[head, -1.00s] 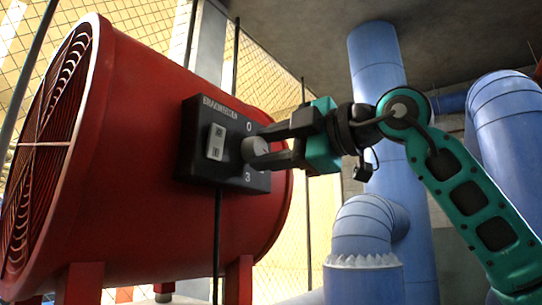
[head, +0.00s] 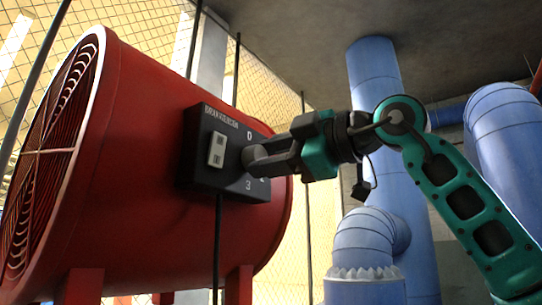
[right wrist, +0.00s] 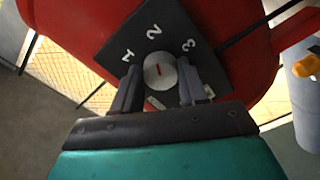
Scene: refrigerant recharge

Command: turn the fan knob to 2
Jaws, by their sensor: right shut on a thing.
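The red fan (head: 140,150) stands at left in the head view, with a dark control box (head: 205,172) on its side. My right gripper (head: 262,160) is shut on the knob, one finger on each side in the right wrist view (right wrist: 160,79). My left gripper is out of view.
A light switch plate (head: 217,149) is on the box, left of the knob. Blue pipes (head: 378,85) stand behind my right arm. A wire fence (head: 270,95) runs behind the fan. Open room shows between the fan and the pipes.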

